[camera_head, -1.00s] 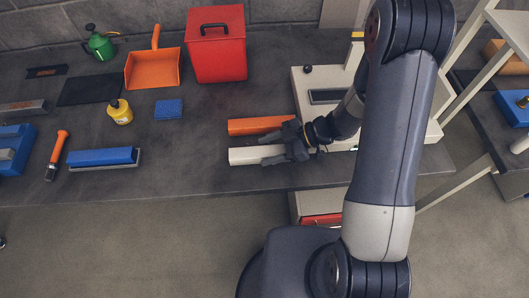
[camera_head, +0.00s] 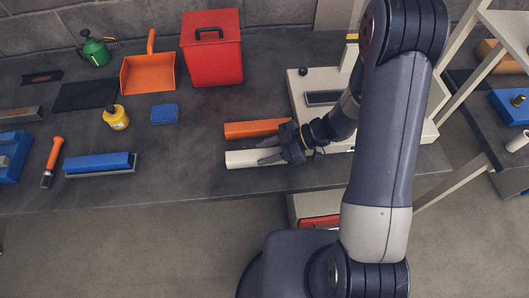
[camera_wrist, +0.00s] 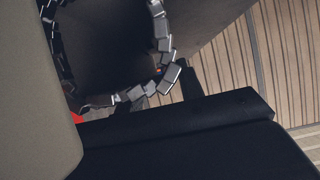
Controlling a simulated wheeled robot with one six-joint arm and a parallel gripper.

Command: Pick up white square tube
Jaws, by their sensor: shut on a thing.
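The white square tube (camera_head: 241,159) lies crosswise near the front edge of the dark bench in the head view, with its left end showing. My gripper (camera_head: 269,152) reaches in from the right and is shut on the tube near its right part. The gripper covers the tube's right end. I cannot tell whether the tube is clear of the bench top. In the wrist view a pale surface fills the left edge and dark parts cross the bottom; the grip itself is not clear there.
An orange bar (camera_head: 250,129) lies just behind the white tube, parallel to it. A pale machine (camera_head: 298,88) stands behind right. Bare bench lies left of the tube.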

